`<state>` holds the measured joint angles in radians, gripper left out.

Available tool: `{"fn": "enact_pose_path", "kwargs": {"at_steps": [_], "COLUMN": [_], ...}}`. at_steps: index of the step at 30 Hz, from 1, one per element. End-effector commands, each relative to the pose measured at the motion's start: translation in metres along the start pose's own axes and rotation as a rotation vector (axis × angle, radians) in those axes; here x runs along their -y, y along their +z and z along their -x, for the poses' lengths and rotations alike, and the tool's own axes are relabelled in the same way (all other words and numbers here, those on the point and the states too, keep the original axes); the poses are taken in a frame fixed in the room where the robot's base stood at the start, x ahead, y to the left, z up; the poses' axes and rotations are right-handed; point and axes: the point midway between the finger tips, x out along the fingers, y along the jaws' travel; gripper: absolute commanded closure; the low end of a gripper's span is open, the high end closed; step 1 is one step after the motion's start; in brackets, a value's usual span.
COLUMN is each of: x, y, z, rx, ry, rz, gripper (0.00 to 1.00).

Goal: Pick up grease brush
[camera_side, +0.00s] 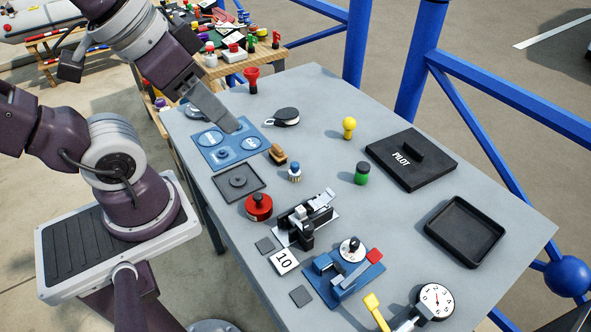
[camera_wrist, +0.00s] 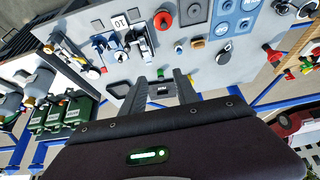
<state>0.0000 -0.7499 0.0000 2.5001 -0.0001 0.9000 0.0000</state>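No thing here is plainly a grease brush. The closest match is a small brown, wood-coloured piece (camera_side: 277,153) lying on the grey table (camera_side: 330,100), just right of the blue panel; it seems to show in the wrist view as a small tan piece (camera_wrist: 197,43). A small white piece with a blue top (camera_side: 295,172) stands beside it. My gripper (camera_side: 234,126) is above the blue panel, up and left of the brown piece and apart from it. In the wrist view its two fingers (camera_wrist: 160,77) stand apart with nothing held between them.
The blue panel (camera_side: 222,145), black reel (camera_side: 286,117), red knob (camera_side: 259,206), green jar (camera_side: 362,173) and yellow bulb (camera_side: 349,127) surround that area. A black PILOT board (camera_side: 410,158) and empty tray (camera_side: 464,230) lie right. Blue rails (camera_side: 412,70) stand behind.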

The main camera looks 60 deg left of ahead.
Motion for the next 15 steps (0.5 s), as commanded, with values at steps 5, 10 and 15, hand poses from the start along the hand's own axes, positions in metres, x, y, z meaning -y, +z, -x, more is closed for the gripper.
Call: {"fn": "enact_pose_path", "kwargs": {"at_steps": [5,10,15], "x": [0.000,0.000,-0.001], "y": [0.000,0.000,-0.004], "z": [0.000,0.000,-0.010], "rx": [0.000,0.000,0.089], "ry": [0.000,0.000,0.014], "rz": [0.000,0.000,0.074], "gripper": [0.55,0.55,0.55]}}
